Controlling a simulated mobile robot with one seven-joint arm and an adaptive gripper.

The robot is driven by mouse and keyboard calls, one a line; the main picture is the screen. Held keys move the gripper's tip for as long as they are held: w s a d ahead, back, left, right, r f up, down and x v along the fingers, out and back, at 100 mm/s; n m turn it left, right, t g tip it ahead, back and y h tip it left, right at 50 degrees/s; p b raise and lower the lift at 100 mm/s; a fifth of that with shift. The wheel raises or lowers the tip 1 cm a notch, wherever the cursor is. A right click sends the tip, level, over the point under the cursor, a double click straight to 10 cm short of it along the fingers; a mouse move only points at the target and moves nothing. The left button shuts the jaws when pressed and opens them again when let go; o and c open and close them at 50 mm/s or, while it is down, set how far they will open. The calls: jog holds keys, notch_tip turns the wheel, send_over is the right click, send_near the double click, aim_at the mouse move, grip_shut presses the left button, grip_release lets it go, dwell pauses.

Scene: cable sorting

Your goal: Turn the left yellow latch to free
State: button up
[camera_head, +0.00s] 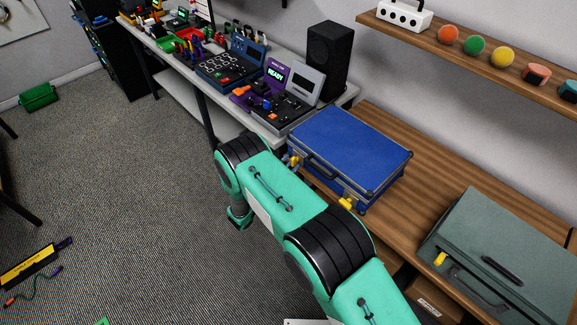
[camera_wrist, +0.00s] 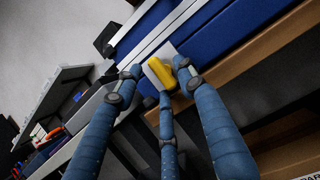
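A blue case (camera_head: 350,148) lies closed on the wooden bench, with its handle and two yellow latches on the front side. The left yellow latch (camera_head: 294,161) is partly hidden behind my arm. The other yellow latch (camera_head: 346,203) sits farther right along the front. In the wrist view, a yellow latch (camera_wrist: 161,74) on a pale plate lies between the fingertips of my gripper (camera_wrist: 158,78). The three blue fingers are spread around it, with gaps at the left and right; I cannot tell whether the lower finger touches it. In the head view my arm hides most of the gripper.
A grey-green case (camera_head: 510,250) with a yellow latch lies on the wooden bench (camera_head: 400,210) at the right. A black speaker (camera_head: 328,58) and electronic devices (camera_head: 275,100) stand on the table behind and left. A shelf (camera_head: 480,65) hangs above. The carpet at left is mostly clear.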

jog(key=v, duration=1.2)
jog(key=shift+d+f, duration=0.1)
dwell(0.4)
jog(key=s+d+r+m+g+y+p, duration=0.25)
jog(key=d+r+m+g, duration=0.25)
jog(key=d+r, duration=0.45)
jog(key=s+d+r+m+g+y+p, duration=0.1)
jog(key=s+d+r+m+g, duration=0.45)
jog(key=r, duration=0.65)
jog(key=s+d+r+m+g+y+p, duration=0.25)
jog(key=d+r+g, duration=0.25)
jog(key=d+r, duration=0.5)
jog(key=s+d+r+m+t+y+p, duration=0.1)
jog(key=s+r+m+y, duration=0.4)
jog(key=s+r, duration=0.6)
jog(key=s+d+r+m+t+y+p, duration=0.2)
jog(key=s+d+r+m+t+y, duration=0.2)
jog(key=s+r+m, duration=0.5)
jog(key=shift+s+d+r+y, duration=0.55)
jog(key=shift+s+r, duration=1.2)
jog(key=shift+r, duration=1.4)
